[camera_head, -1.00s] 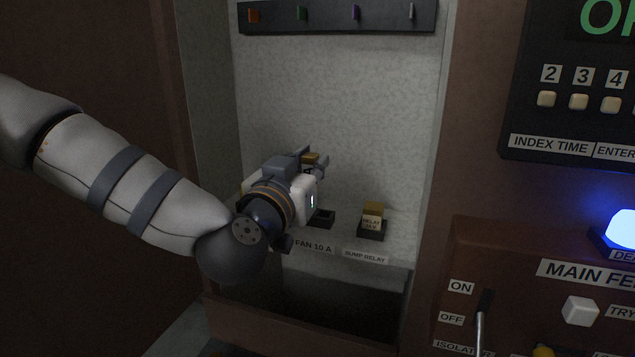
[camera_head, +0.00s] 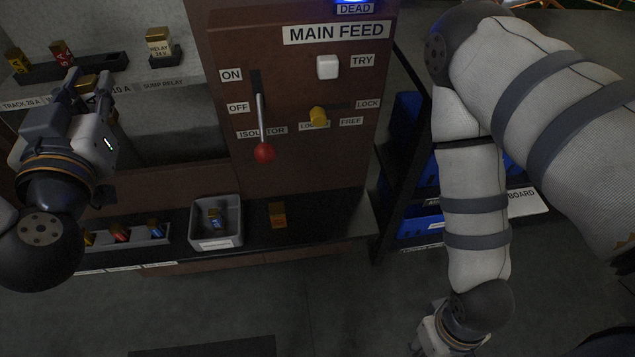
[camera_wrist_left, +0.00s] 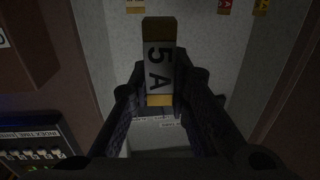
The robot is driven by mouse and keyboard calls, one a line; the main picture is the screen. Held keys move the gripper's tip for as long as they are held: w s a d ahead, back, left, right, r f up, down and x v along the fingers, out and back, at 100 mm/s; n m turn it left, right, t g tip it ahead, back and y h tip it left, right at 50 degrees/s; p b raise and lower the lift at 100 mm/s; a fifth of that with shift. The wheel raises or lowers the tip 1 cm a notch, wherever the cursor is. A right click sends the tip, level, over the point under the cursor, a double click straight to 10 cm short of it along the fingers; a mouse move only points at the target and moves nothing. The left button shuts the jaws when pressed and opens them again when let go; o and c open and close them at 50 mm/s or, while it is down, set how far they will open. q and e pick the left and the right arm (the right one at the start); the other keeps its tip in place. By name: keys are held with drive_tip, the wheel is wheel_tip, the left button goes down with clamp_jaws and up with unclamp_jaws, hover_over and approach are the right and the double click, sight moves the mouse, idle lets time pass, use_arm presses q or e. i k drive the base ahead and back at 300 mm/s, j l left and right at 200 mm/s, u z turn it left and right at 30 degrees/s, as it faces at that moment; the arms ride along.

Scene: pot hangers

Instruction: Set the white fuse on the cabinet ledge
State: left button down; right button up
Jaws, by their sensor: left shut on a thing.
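My left gripper (camera_head: 88,92) is shut on a fuse with a whitish body, brass ends and a dark "5 A" marking; the fuse (camera_wrist_left: 160,72) lies between the fingertips in the left wrist view. In the head view only part of the fuse (camera_head: 87,82) shows, mostly its brass end. The gripper is in front of the open cabinet, near the fuse sockets. The cabinet ledge (camera_head: 335,222) is a dark shelf below the main feed panel, lower and to the right of the gripper. My right gripper (camera_head: 445,338) is at the bottom edge, its fingers unclear.
A grey bin (camera_head: 231,206) with a blue fuse stands on the ledge. An orange fuse (camera_head: 277,214) lies right of it; a rack (camera_head: 104,236) with several fuses is left. The red-knobbed isolator lever (camera_head: 263,152) sticks out above the ledge. Bare ledge shows at right.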

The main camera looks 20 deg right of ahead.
sight(339, 213)
drive_tip(key=l+u, duration=0.1)
drive_tip(key=l, duration=0.25)
drive_tip(key=k+l, duration=0.15)
drive_tip(key=l, duration=0.25)
drive_tip(key=l+u, duration=0.15)
drive_tip(key=l, duration=0.2)
drive_tip(key=l+u, duration=0.1)
drive_tip(key=l, duration=0.45)
drive_tip(key=k+l+u, duration=0.1)
drive_tip(key=l, duration=0.4)
